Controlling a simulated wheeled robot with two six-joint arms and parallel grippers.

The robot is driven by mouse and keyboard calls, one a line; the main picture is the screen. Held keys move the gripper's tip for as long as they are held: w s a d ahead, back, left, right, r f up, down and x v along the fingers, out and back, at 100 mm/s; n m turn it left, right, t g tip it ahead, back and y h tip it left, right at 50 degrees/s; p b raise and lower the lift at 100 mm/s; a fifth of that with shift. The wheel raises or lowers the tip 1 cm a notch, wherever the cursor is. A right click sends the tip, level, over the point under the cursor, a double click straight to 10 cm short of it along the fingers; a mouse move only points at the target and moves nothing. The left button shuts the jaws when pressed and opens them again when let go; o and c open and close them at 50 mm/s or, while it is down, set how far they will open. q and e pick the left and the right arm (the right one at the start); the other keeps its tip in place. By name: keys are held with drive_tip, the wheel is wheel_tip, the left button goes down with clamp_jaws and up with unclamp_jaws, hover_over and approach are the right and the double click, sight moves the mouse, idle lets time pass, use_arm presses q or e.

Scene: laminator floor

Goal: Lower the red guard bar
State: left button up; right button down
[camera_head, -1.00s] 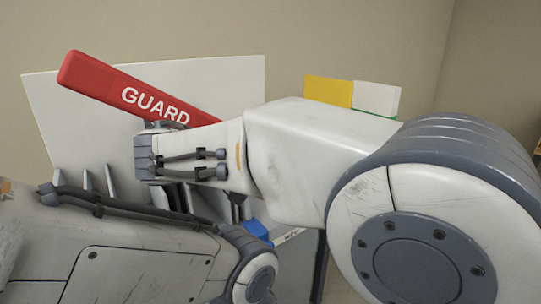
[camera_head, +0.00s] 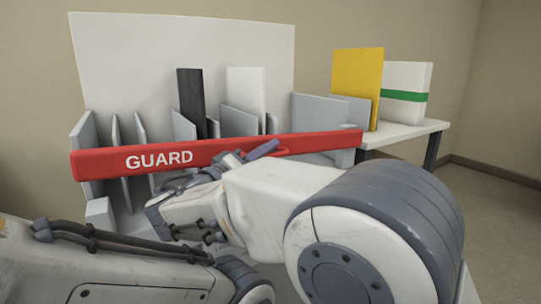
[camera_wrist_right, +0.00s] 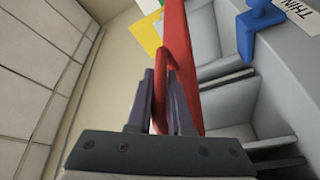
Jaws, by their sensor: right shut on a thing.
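The red guard bar (camera_head: 110,162), lettered GUARD in white, lies nearly level across the front of a grey slotted rack, its right end a little higher in the head view. My right gripper (camera_head: 258,152) is at the bar's middle. In the right wrist view, my right gripper (camera_wrist_right: 161,98) is shut on the bar's red loop handle (camera_wrist_right: 160,78), which stands between its two fingers. The red bar (camera_wrist_right: 180,55) runs just beyond the handle there. My left arm enters at the lower left, but its gripper is out of view.
The rack (camera_head: 82,140) has several upright dividers, with a black board (camera_head: 190,100) and a white board (camera_head: 246,92) in it. A yellow board (camera_head: 358,85) and a green-striped white pack (camera_head: 407,95) stand at right. The wrist view shows a blue clamp-like part (camera_wrist_right: 258,28).

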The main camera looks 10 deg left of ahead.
use_arm(q)
wheel_tip(320, 180, down, 4)
drive_tip(key=b, duration=0.2)
drive_tip(key=shift+r+b, duration=0.15)
drive_tip(key=shift+b, duration=0.2)
use_arm(e)
drive_tip(key=f+t, duration=0.1)
drive_tip(key=f, duration=0.2)
drive_tip(key=shift+a+f+n, duration=0.2)
drive_tip(key=shift+n, duration=0.1)
drive_tip(key=shift+f, duration=0.15)
drive_tip(key=c, duration=1.1)
unclamp_jaws()
drive_tip(key=shift+r, duration=0.2)
